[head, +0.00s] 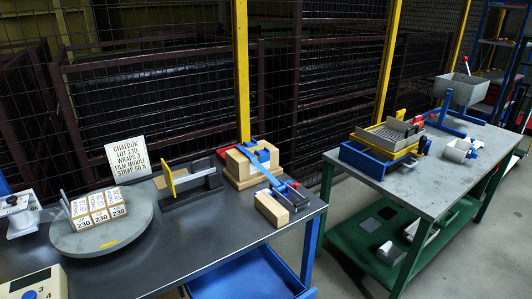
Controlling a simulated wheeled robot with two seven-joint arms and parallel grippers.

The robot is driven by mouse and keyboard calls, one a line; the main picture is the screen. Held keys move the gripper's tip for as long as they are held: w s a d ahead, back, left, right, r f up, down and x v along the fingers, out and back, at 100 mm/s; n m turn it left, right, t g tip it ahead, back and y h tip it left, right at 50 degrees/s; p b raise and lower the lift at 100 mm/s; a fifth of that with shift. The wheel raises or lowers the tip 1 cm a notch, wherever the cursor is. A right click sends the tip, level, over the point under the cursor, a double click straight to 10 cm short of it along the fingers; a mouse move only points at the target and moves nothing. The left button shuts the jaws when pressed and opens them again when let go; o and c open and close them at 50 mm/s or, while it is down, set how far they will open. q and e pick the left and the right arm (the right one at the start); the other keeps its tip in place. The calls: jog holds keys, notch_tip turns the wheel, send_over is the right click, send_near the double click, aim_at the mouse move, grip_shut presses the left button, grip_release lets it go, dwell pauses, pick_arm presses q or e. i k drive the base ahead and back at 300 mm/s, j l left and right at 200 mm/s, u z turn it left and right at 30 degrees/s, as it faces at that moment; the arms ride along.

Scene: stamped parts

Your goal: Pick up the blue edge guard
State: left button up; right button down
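Several blue pieces show on the near dark table, and I cannot tell for sure which is the edge guard. Neither of my grippers is in view.
On the near table (190,236) are a grey round plate (78,241) with small labelled boxes, a printed sign (128,157) and a yellow-ended fixture (168,178). A second table (405,190) holds a metal tray (385,136). A floor gap separates the tables.

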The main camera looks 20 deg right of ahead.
aim_at(264, 155)
jog(key=i+l, duration=0.2)
jog(key=l, duration=0.15)
jog(key=i+l, duration=0.15)
jog(key=l, duration=0.2)
jog(key=i+l, duration=0.2)
jog(key=l, duration=0.15)
jog(key=i+l, duration=0.2)
jog(key=l, duration=0.2)
jog(key=i+l, duration=0.15)
jog(key=l, duration=0.2)
jog(key=i+l, duration=0.2)
jog(key=l, duration=0.15)
jog(key=i+l, duration=0.2)
jog(key=l, duration=0.15)
jog(key=u, duration=0.05)
